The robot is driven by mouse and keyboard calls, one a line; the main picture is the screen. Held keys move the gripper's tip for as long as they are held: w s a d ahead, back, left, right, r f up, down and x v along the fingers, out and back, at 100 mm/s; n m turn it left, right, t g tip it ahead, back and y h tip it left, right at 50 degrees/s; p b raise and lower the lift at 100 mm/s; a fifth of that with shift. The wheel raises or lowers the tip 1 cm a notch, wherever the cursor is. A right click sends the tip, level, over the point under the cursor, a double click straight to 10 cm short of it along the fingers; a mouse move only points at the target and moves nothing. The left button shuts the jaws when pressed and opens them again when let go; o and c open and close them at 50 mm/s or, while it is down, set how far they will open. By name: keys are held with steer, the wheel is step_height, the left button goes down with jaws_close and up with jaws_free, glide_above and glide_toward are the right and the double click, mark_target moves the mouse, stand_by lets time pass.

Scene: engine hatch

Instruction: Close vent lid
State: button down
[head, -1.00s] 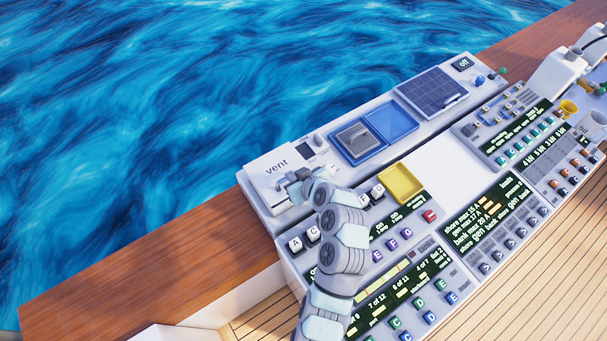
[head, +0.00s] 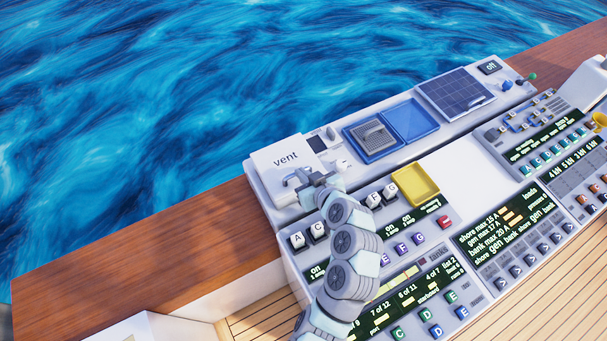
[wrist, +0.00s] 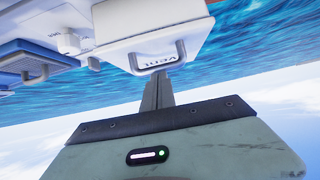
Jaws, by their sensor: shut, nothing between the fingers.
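The vent lid (head: 279,164) is a white square cover marked "vent" at the left end of the console in the head view. In the wrist view the vent lid (wrist: 150,42) appears upside down at the top, with a grey loop handle (wrist: 158,62). My gripper (head: 308,186) is at the near edge of the lid in the head view. In the wrist view my gripper (wrist: 157,80) is shut and empty, its tips at or just short of the handle. I cannot tell whether they touch it, or whether the lid is fully down. My arm hides part of the console.
Right of the lid are a grey grille in a blue frame (head: 374,138), an open blue cover (head: 409,119) and a solar panel (head: 458,92). A yellow tray (head: 414,186) and lettered buttons lie near my arm. The wooden rail (head: 130,245) to the left is clear.

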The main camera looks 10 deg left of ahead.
steer(key=w+a+r+b+v, duration=0.1)
steer(key=r+v, duration=0.1)
steer(key=v, duration=1)
steer(key=shift+r, duration=0.35)
steer(key=shift+w+d, duration=0.1)
